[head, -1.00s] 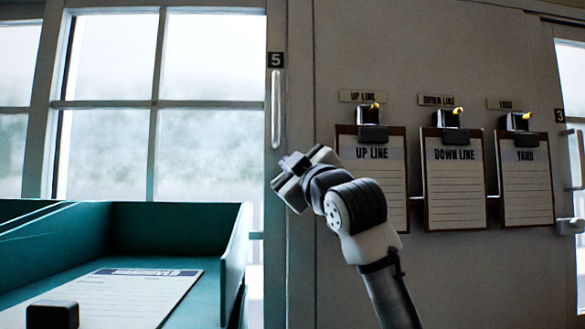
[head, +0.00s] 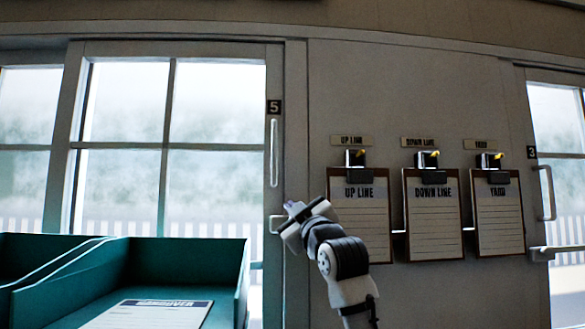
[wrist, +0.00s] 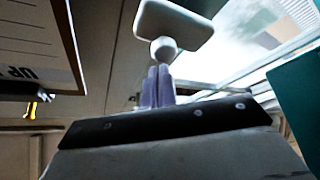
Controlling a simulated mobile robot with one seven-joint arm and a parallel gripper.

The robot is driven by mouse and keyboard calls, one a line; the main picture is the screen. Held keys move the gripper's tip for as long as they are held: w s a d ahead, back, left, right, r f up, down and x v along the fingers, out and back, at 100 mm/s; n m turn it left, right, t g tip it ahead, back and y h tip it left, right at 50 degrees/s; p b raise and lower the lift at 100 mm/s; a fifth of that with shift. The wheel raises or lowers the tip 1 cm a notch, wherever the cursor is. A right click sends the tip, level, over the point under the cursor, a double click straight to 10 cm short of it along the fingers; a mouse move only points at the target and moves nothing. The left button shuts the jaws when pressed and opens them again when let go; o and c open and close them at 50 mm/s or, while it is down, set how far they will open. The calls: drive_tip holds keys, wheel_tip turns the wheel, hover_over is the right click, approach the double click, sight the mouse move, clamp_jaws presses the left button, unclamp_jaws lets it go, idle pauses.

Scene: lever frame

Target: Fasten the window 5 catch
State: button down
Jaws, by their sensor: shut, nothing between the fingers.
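Window 5 (head: 170,140) fills the left of the head view, with a black "5" plate (head: 274,107) and a vertical pull handle (head: 274,152) on its right stile. The pale window 5 catch (head: 275,224) is below that handle, partly hidden by my gripper. My gripper (head: 291,208) is just right of the catch, its fingers together and empty. In the wrist view, the shut fingertips (wrist: 157,88) are right below a white rounded knob (wrist: 164,50) with a flat white plate (wrist: 174,22) behind it. I cannot tell whether they touch it.
Clipboards marked UP LINE (head: 360,215), DOWN LINE (head: 432,215) and YARD (head: 498,218) hang on the wall right of my arm. A teal tray (head: 243,275) with a paper stands at front left. Window 3's catch (head: 552,253) is at far right.

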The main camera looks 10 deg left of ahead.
wheel_tip(320, 180, up, 20)
drive_tip(key=s+p, duration=0.1)
drive_tip(key=p, duration=0.1)
drive_tip(key=shift+s, duration=0.25)
drive_tip(key=shift+r, duration=0.1)
idle(0.4)
